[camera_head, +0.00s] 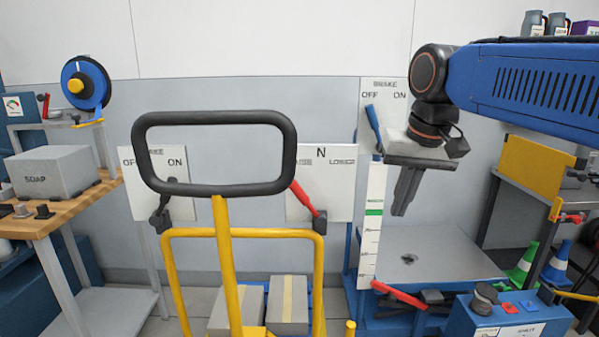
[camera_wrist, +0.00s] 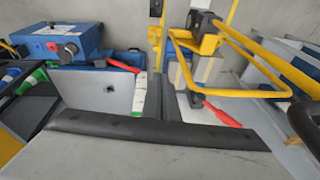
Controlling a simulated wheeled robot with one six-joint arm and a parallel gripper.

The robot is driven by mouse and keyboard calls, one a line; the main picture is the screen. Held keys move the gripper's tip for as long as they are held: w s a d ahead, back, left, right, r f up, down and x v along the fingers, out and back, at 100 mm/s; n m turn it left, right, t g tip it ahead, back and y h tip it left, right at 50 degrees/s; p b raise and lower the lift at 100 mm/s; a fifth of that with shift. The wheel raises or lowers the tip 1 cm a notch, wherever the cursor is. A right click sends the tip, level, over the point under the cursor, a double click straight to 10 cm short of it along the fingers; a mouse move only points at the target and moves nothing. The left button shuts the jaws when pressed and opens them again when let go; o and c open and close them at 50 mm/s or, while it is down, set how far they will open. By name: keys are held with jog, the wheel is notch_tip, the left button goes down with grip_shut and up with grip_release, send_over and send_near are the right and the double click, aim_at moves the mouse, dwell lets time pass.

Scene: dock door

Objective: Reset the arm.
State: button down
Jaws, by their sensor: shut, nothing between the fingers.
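My gripper (camera_head: 399,210) hangs from my blue arm at the right of the head view, fingers pointing down. Its fingers are together and hold nothing. It is in the air in front of the grey wall, above a lift table's grey top (camera_head: 425,262), with no contact visible. Part of a brake sign (camera_head: 383,95) marked OFF and ON is behind my wrist, with a blue lever (camera_head: 373,128) on its left side. In the wrist view, my gripper's dark fingers (camera_wrist: 162,98) reach away over the table's right edge.
A yellow pallet truck (camera_head: 225,260) with a black loop handle (camera_head: 215,116) stands in the middle, near boxes (camera_head: 288,300). A red lever (camera_head: 305,199) is behind it. A blue control box (camera_head: 505,318) is at lower right, a workbench (camera_head: 60,212) at left.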

jog(key=s+d+f+t, duration=0.1)
jog(key=s+d+f, duration=0.3)
jog(key=s+f, duration=0.4)
jog(key=s+d+f+t, duration=0.1)
jog(key=s+d+f, duration=0.4)
jog(key=f, duration=0.8)
jog(key=s, duration=0.3)
jog(key=shift+f+n+h, duration=0.3)
jog(key=shift+f+h, duration=0.05)
jog(key=shift+h, duration=0.05)
